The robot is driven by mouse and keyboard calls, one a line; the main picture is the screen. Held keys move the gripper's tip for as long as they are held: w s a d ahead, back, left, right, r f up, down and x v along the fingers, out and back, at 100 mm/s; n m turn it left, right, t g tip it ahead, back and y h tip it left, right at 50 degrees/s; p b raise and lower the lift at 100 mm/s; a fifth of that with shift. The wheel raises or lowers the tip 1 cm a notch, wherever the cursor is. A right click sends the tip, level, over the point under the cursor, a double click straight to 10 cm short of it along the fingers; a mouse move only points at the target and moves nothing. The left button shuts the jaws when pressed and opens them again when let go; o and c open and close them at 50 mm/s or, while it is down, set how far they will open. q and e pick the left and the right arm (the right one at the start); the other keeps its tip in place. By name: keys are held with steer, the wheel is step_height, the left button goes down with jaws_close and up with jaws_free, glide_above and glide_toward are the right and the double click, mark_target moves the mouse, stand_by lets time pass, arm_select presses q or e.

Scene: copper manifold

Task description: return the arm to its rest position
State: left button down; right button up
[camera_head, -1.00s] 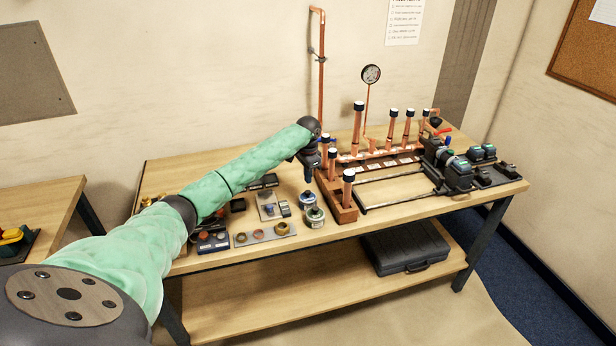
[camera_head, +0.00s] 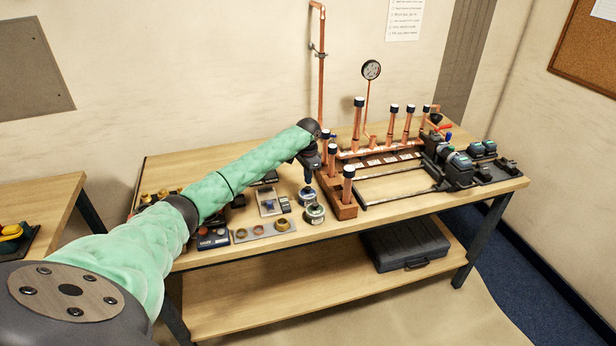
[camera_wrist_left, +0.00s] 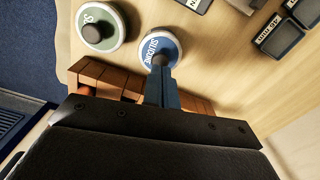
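My left arm, in a green sleeve, reaches in from the left over the workbench (camera_head: 330,232). My left gripper (camera_head: 308,176) points down above a blue-labelled tin (camera_head: 306,197). In the left wrist view, its blue fingers (camera_wrist_left: 160,88) look closed together with no gap. Their tips overlap the near side of the blue-labelled tin (camera_wrist_left: 152,44), close to its grey knob; I cannot tell whether they touch it. Nothing is seen held. A green-labelled tin (camera_head: 315,215) stands beside it and also shows in the left wrist view (camera_wrist_left: 110,42). My right gripper is out of view.
The copper manifold (camera_head: 380,150) with upright capped pipes stands right of my gripper, its wooden block (camera_head: 343,208) close by. A pressure gauge (camera_head: 371,70) rises behind. Trays of fittings (camera_head: 264,231) lie on the left part of the bench. A black case (camera_head: 405,244) sits below.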

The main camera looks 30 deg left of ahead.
arm_select(q)
steer(key=shift+f, duration=1.05)
steer(key=shift+r+p, duration=0.35)
steer(key=shift+r, duration=3.2)
